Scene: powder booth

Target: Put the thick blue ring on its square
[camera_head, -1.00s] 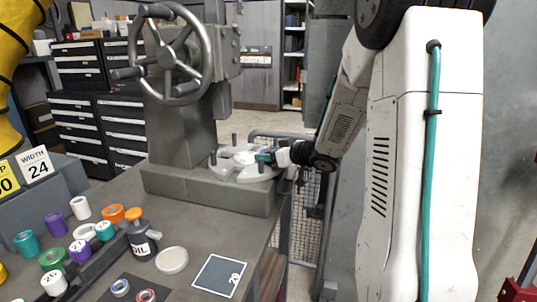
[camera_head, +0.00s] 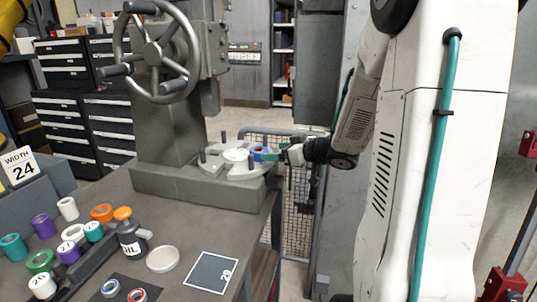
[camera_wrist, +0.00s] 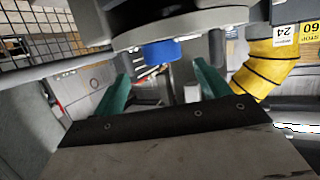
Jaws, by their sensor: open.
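The blue ring (camera_head: 257,153) is at the right side of the round grey plate (camera_head: 224,170) on the machine's base. In the wrist view, which looks upside down, the blue ring (camera_wrist: 162,52) is against the plate's edge, beyond and between my fingertips. My gripper (camera_head: 271,154) has teal fingers and is just right of the ring. In the wrist view my gripper (camera_wrist: 161,75) is open, its fingers spread wide with nothing held. A dark square with a pale border and a number (camera_head: 212,272) lies bare on the bench front.
An oil bottle (camera_head: 132,238), a pale round lid (camera_head: 163,259) and two small rings (camera_head: 111,288) are left of the square. Several coloured rolls (camera_head: 42,226) stand further left. Upright pegs (camera_head: 203,157) rise around the plate. A handwheel (camera_head: 153,54) hangs above left.

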